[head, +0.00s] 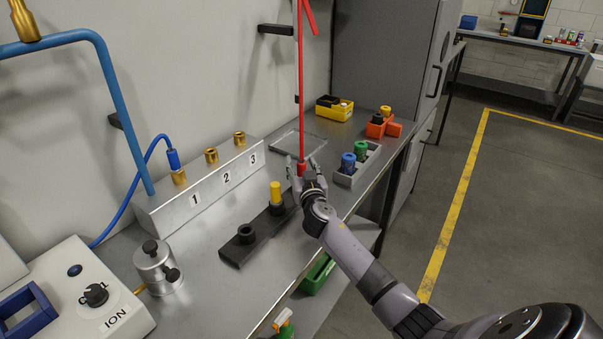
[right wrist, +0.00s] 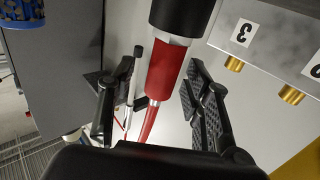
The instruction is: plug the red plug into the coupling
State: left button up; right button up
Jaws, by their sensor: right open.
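A grey block labelled 1, 2, 3 (head: 200,192) carries brass couplings. Coupling 1 (head: 179,177) has a blue plug (head: 173,159) on it. Coupling 2 (head: 211,155) and coupling 3 (head: 240,138) are bare. My left gripper is out of view.
A black holder (head: 243,252) with a yellow cylinder (head: 276,192) stands in front of the block. A grey tray (head: 345,179) with blue and green items stands right of my gripper. A metal can (head: 157,266) and a control box (head: 75,305) are at the front left.

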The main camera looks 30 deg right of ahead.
grip_shut()
dwell(0.7)
